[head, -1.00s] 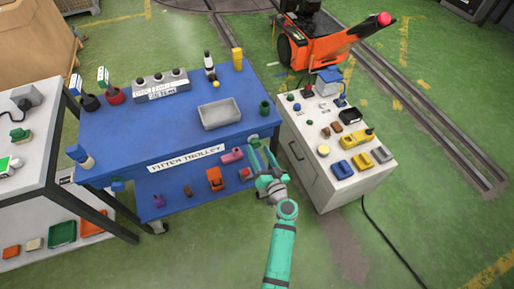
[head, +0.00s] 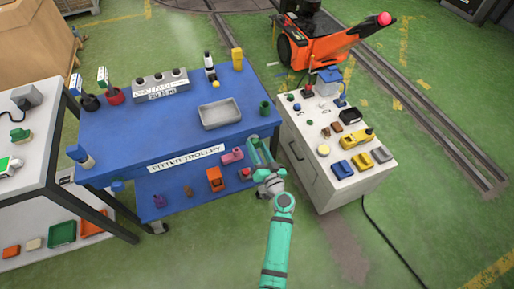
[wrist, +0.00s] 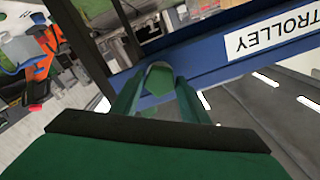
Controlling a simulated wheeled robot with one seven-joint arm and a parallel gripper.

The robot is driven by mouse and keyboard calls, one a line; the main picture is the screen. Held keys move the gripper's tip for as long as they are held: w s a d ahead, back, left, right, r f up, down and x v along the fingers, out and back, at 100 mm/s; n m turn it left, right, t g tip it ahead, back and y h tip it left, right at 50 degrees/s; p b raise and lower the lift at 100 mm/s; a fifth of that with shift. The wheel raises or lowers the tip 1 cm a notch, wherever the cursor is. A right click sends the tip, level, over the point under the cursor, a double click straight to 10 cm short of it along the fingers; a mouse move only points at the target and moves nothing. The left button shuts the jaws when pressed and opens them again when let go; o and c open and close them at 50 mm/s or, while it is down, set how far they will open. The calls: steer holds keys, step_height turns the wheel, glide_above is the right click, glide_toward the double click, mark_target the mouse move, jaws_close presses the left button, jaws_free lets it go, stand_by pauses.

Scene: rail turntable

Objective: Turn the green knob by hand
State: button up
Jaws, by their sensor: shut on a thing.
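My gripper (head: 262,142) is at the front right corner of the blue trolley. In the wrist view its two green fingers (wrist: 158,88) are shut on a green, faceted knob (wrist: 158,78), which sits between the fingertips against the trolley's blue edge. In the head view the fingers mostly hide the knob, and its turned angle cannot be told.
The blue trolley (head: 130,143) carries a grey tray (head: 220,114) and a green cup (head: 265,107); several items lie on its lower shelf. A white cabinet (head: 325,175) with several small parts on top stands close to the right. Green floor lies open in front.

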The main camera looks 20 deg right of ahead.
steer(key=shift+m, duration=0.3)
steer(key=m, duration=0.4)
steer(key=shift+m, duration=0.4)
steer(key=m, duration=0.9)
steer(key=shift+m, duration=2.2)
steer(key=o, duration=1)
